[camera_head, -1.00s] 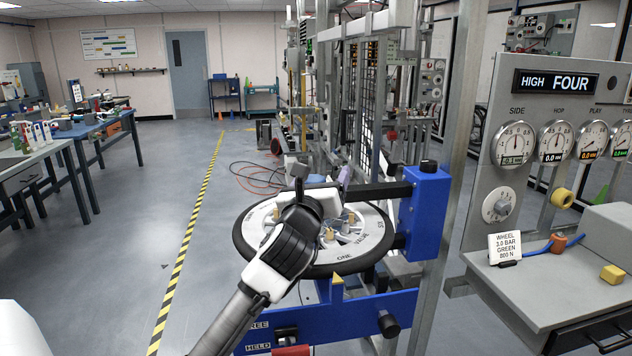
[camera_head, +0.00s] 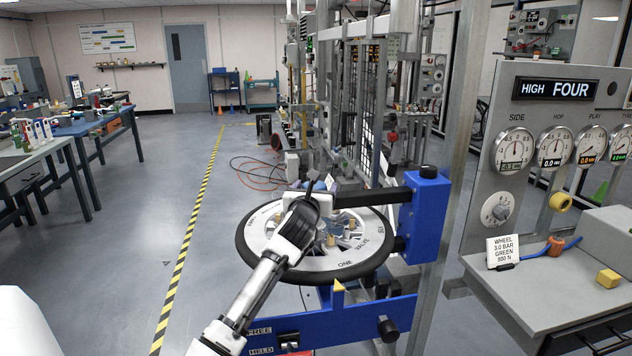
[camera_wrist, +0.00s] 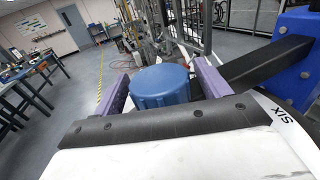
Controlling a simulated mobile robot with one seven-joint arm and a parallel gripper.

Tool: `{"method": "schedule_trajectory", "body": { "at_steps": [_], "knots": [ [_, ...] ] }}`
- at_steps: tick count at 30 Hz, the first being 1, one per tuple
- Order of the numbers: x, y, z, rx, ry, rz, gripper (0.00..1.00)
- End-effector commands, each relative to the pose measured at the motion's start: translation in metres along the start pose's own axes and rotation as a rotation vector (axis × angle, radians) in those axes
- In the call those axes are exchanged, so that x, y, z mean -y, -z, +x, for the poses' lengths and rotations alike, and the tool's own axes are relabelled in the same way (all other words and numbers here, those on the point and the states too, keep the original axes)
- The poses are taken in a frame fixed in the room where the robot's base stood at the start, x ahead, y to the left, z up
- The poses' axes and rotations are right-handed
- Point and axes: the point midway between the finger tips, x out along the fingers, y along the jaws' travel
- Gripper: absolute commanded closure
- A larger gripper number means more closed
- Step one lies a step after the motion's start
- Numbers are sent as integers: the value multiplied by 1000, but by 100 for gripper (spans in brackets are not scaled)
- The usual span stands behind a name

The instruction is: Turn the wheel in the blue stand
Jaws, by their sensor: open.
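The wheel (camera_head: 262,258) lies flat in the blue stand (camera_head: 423,215), with a black tyre and a white face lettered ONE, VALVE and SIX. Its white face with SIX also shows in the wrist view (camera_wrist: 284,118). My gripper (camera_head: 316,182) is over the wheel's far part, and my arm hides some of the hub and spokes. In the wrist view my gripper (camera_wrist: 163,88) is open, its purple fingers on either side of a round blue cap (camera_wrist: 160,86). I cannot tell whether they touch the cap.
A black bar (camera_head: 372,195) from the stand reaches over the wheel. A yellow pointer (camera_head: 338,286) sits at the near rim, above FREE and HELD labels (camera_head: 260,340). A gauge panel (camera_head: 560,130) and a card (camera_head: 503,251) reading WHEEL are at right. Floor at left is clear.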

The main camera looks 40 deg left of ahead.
Motion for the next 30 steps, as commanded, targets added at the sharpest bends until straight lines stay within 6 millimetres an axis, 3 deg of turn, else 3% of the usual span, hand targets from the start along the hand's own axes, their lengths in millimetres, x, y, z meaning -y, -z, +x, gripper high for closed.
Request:
{"method": "schedule_trajectory", "body": {
  "at_steps": [6, 15, 27, 30],
  "knots": [
    [0, 0, 14, 0, 0, 0, 25],
    [0, 0, 15, 0, 0, 0, 26],
    [0, 0, 15, 0, 0, 0, 78],
    [0, 0, 15, 0, 0, 0, 88]
  ]
}}
